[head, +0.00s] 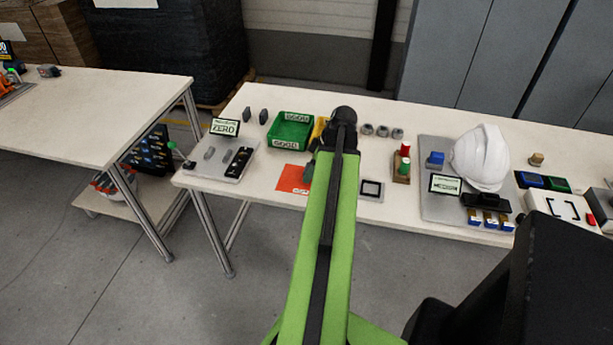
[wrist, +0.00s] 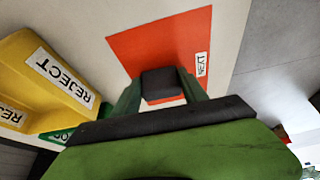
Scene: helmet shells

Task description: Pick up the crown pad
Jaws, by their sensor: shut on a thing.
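The crown pad (wrist: 160,84) is a small dark grey block between the two green fingers of my gripper (wrist: 160,92) in the wrist view. My gripper is shut on it. The pad appears over the red-orange card (wrist: 192,38), which bears a white label; I cannot tell whether it touches the card. In the head view my gripper (head: 309,173) is at the right edge of the same card (head: 290,180), and my arm hides part of it. I cannot make out the held pad there.
A green bin (head: 290,133) and a yellow reject bin (wrist: 45,75) stand behind the card. Two grey blocks (head: 263,116) stand left of the green bin. A grey tray with a sign (head: 224,127) is at left. A white helmet (head: 480,157) sits at right.

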